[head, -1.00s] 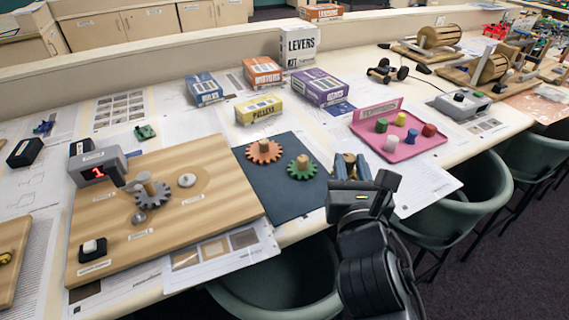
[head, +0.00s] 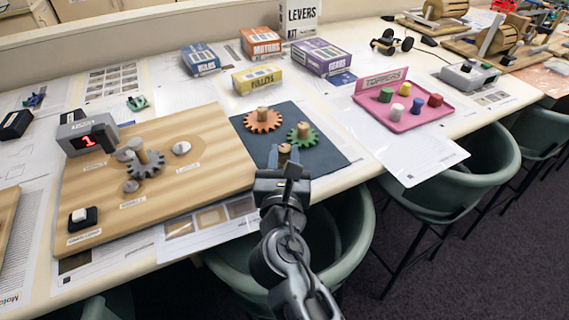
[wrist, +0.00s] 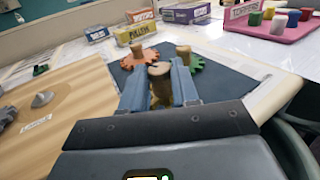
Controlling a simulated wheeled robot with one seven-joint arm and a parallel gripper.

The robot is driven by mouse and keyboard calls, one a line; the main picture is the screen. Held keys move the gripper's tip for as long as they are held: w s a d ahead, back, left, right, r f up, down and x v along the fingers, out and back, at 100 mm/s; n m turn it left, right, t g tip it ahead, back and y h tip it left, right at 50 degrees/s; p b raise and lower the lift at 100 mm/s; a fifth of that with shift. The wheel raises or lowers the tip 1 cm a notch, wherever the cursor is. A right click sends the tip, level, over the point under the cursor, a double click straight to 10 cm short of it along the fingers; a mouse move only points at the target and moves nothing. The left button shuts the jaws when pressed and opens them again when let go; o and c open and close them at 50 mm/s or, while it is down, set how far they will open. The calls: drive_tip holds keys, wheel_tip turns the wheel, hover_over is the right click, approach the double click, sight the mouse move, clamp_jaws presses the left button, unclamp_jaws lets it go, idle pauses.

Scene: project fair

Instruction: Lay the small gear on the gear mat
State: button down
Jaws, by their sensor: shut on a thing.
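My gripper (head: 284,156) is shut on the wooden knob of the small gear (wrist: 160,80). The gear's toothed part is mostly hidden by the fingers and cannot be made out clearly. The dark blue gear mat (head: 330,158) lies on the table and also shows in the wrist view (wrist: 222,88). In the head view my gripper overlaps the mat's near edge; its height above the mat is hard to tell. An orange gear (head: 263,121) and a green gear (head: 302,135), each with a wooden knob, lie on the mat beyond my gripper.
Left of the mat is a wooden board (head: 205,180) with a grey gear (head: 146,163) and a counter box (head: 88,138). A yellow box (head: 257,78) stands behind the mat. A pink tray (head: 405,122) with pegs is at right. Green chairs (head: 450,165) stand along the front edge.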

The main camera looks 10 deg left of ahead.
drive_tip(key=shift+f, duration=0.65)
drive_tip(key=shift+f+b, duration=0.35)
drive_tip(key=shift+f, duration=0.1)
drive_tip(key=shift+f, duration=0.2)
drive_tip(key=c, duration=0.8)
unclamp_jaws()
drive_tip(key=shift+c, duration=0.2)
